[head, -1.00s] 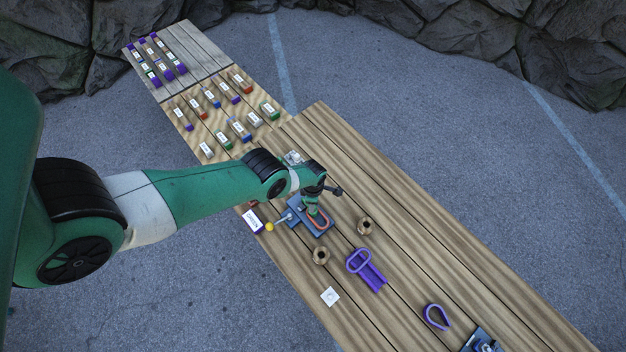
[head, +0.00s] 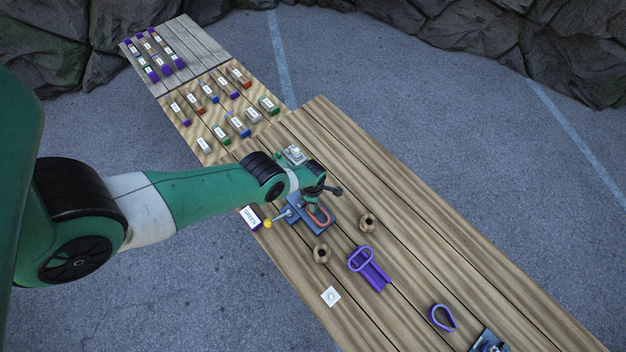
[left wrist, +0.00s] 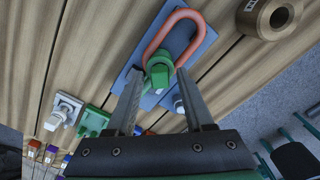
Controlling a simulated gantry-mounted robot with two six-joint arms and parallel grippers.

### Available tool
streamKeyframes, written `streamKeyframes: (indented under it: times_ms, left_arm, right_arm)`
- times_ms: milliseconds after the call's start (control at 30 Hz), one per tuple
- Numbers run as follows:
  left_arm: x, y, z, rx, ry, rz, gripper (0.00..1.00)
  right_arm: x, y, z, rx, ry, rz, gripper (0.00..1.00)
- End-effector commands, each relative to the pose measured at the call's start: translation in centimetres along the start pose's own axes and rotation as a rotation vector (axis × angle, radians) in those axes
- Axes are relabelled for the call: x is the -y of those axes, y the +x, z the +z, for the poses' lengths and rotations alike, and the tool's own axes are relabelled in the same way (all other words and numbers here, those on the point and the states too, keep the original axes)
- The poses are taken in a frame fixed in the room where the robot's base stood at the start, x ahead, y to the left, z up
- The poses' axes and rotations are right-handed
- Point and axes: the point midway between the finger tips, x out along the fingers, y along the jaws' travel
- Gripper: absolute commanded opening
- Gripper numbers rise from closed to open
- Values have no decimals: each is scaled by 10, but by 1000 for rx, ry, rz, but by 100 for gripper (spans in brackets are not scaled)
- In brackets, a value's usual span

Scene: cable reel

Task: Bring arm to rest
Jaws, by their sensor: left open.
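My left arm reaches in from the left of the head view. Its gripper (head: 314,205) is above a blue plate (head: 297,210) on the wooden table. In the left wrist view my left gripper (left wrist: 158,76) has its two fingers apart. A green piece (left wrist: 159,76) shows between the fingertips, at the near end of an orange loop (left wrist: 172,22) over the blue plate (left wrist: 200,45). I cannot tell whether the fingers touch it; nothing is gripped. My right arm is in neither view.
Two brass rings (head: 321,254) (head: 366,222), a purple bracket (head: 369,268), a purple loop (head: 442,318) and a white square (head: 330,296) lie on the table. A box labelled GREEN (head: 250,217) is at the left edge. Rows of small boxes (head: 237,124) stand farther back.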

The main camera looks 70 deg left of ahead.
Motion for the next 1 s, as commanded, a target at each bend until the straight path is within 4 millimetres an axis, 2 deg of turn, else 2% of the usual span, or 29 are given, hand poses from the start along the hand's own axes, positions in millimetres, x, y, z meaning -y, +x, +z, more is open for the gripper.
streamKeyframes:
  times_ms: [33, 300, 667, 1000]
  left_arm:
    - [0, 0, 0, 0, 0, 0, 47]
    - [0, 0, 0, 0, 0, 0, 0]
    - [0, 0, 0, 0, 29, 0, 0]
    - [0, 0, 0, 0, 387, 1, 0]
  right_arm:
    - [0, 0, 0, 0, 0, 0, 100]
    - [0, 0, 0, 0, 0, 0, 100]
    - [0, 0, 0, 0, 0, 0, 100]
    - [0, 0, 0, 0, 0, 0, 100]
